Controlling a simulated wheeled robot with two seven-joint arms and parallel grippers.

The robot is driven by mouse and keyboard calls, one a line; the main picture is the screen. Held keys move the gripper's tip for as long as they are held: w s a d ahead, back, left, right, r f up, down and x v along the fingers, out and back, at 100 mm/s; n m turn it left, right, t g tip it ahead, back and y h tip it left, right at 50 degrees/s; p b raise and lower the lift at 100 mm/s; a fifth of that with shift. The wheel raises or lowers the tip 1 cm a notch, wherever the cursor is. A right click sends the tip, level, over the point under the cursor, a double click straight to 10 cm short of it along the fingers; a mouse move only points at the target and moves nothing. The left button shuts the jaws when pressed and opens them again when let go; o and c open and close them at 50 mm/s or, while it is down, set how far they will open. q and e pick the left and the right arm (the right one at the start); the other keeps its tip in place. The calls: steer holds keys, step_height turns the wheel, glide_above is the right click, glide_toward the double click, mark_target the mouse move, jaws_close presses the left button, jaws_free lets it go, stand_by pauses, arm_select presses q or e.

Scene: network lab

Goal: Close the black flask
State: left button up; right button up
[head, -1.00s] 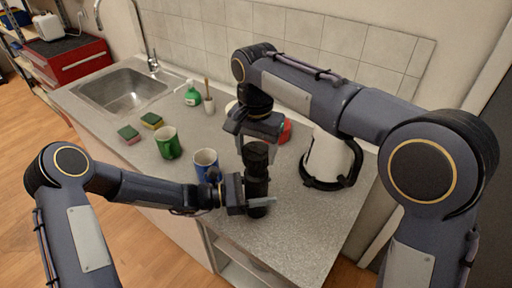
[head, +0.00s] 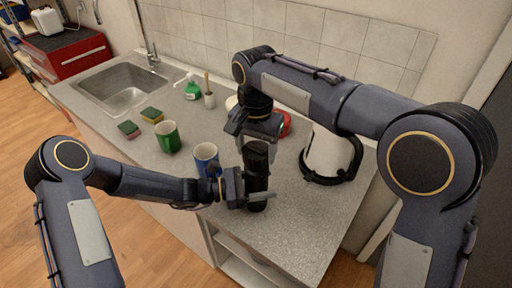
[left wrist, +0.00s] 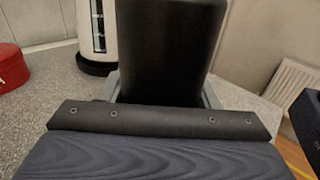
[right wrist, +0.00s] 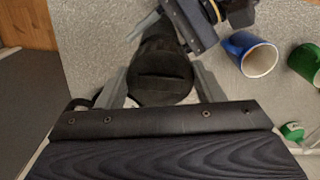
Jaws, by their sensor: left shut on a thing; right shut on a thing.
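The black flask (head: 256,178) stands upright near the front of the grey counter, in the middle of the head view. My left gripper (head: 258,196) is shut around its lower body from the left. The flask's dark side fills the middle of the left wrist view (left wrist: 168,50). My right gripper (head: 257,146) comes down from above and is shut on the flask's black top. In the right wrist view the round black top (right wrist: 160,82) sits between its two grey fingers. The seam between lid and body is too dark to make out.
A blue mug (head: 206,158) stands close left of the flask, with a green mug (head: 167,137) farther left. A white kettle (head: 328,154) on a black base stands to the right. A red object (head: 284,124) is behind. Two sponges lie near the sink (head: 122,92). The counter's front right is clear.

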steer(key=shift+f, duration=0.6)
arm_select(q)
jaws_close()
arm_select(e)
steer(key=m, duration=0.5)
steer(key=shift+a, duration=0.1)
steer(key=m, duration=0.8)
steer(key=shift+w+m, duration=0.15)
steer(key=shift+m, duration=0.15)
steer(key=m, duration=1)
steer(key=shift+w, duration=0.1)
steer(key=m, duration=0.2)
steer(key=shift+m, duration=0.3)
